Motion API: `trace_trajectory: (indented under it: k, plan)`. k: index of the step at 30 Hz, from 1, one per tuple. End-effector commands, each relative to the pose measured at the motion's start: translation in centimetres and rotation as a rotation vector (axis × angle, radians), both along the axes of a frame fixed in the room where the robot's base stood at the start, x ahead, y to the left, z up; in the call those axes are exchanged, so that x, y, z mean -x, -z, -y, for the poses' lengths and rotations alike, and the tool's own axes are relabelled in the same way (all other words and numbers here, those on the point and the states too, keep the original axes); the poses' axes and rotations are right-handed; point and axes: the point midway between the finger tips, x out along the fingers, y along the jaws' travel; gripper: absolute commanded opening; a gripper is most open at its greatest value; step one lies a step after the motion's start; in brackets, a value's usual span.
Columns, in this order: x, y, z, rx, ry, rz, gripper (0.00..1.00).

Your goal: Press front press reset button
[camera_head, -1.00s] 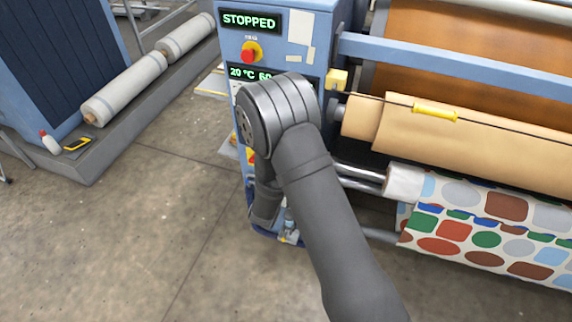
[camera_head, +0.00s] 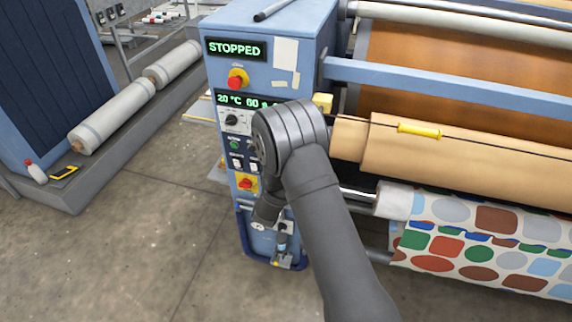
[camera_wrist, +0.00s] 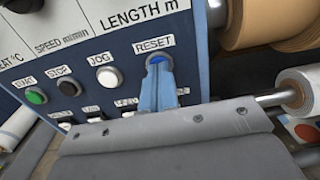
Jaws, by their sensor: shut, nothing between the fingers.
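The reset button (camera_wrist: 155,61) is a blue round button under a RESET label, at the upper right of the press panel in the wrist view. My gripper (camera_wrist: 157,73) is shut and empty. Its fingertips lie right at the lower edge of the button and cover part of it; I cannot tell whether they touch it. In the head view my arm hides the button and the gripper. The press's control panel (camera_head: 235,100) shows there, with a STOPPED display (camera_head: 236,49) at the top.
Left of the reset button are a white JOG button (camera_wrist: 107,78), a dark STOP button (camera_wrist: 69,88) and a green START button (camera_wrist: 36,96). A red emergency knob (camera_head: 237,79) sits under the display. Fabric rolls (camera_head: 470,150) lie to the right.

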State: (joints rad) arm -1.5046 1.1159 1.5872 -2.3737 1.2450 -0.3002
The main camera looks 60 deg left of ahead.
Motion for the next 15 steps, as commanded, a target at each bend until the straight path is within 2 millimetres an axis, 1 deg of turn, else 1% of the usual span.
trace_trajectory:
  k: [1,3,11,15]
  plan:
    - [-0.61,-0.05,-0.46,-0.003,0.003,0.000,0.00]
    - [-0.97,-0.08,-0.86,-0.003,0.002,0.000,0.00]
    - [-1.11,-0.19,-0.94,-0.005,0.004,-0.001,0.00]
    - [-0.68,-0.23,-0.52,-0.005,0.004,-0.001,0.00]
